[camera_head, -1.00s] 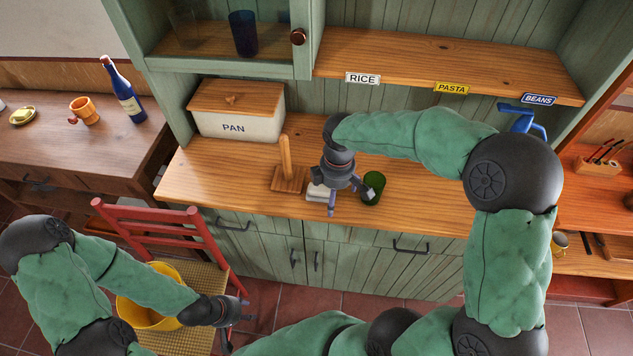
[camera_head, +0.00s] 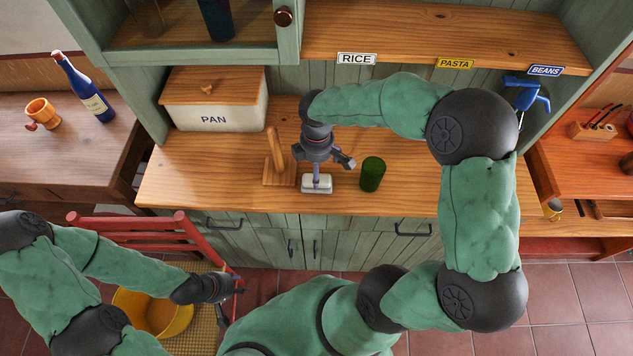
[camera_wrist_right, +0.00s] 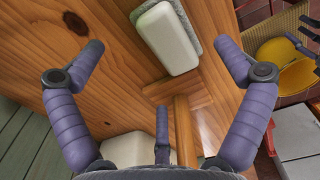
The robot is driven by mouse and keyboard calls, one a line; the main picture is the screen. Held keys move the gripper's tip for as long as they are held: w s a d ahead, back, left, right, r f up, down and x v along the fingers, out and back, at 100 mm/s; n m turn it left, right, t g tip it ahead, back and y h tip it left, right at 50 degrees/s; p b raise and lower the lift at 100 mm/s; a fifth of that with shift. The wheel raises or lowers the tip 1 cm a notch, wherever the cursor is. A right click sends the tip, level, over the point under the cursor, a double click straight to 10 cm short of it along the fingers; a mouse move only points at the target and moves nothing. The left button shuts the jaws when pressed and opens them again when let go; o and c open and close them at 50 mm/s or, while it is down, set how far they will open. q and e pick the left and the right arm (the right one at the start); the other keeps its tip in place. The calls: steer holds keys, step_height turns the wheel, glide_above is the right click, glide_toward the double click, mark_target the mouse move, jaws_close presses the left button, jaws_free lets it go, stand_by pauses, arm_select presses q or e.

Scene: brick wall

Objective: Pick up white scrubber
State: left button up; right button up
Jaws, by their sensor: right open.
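The white scrubber (camera_head: 317,184), a white block with a grey underside, lies on the wooden counter near its front edge. It also shows at the top middle of the right wrist view (camera_wrist_right: 168,36). My right gripper (camera_head: 328,170) is open and empty, close above and behind the scrubber, with one finger overlapping it in the head view. In the right wrist view the scrubber lies between the two long fingers, towards the right one; contact cannot be told. My left gripper (camera_head: 238,286) is low by the red chair, its fingers apart and empty.
A wooden upright holder (camera_head: 275,160) stands left of the scrubber, and a green cup (camera_head: 372,174) stands close to its right. A PAN bread box (camera_head: 213,105) sits behind. A red chair (camera_head: 130,224) with a yellow bucket (camera_head: 155,312) stands before the counter. Counter space farther right is clear.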

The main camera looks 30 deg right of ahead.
step_height(320, 180, down, 5)
steer(key=shift+r+b, duration=0.2)
steer(key=shift+b, duration=0.45)
steer(key=shift+s, duration=0.1)
steer(key=c, duration=1.2)
steer(key=shift+s+a, duration=0.1)
steer(key=c, duration=0.3)
steer(key=shift+c, duration=0.4)
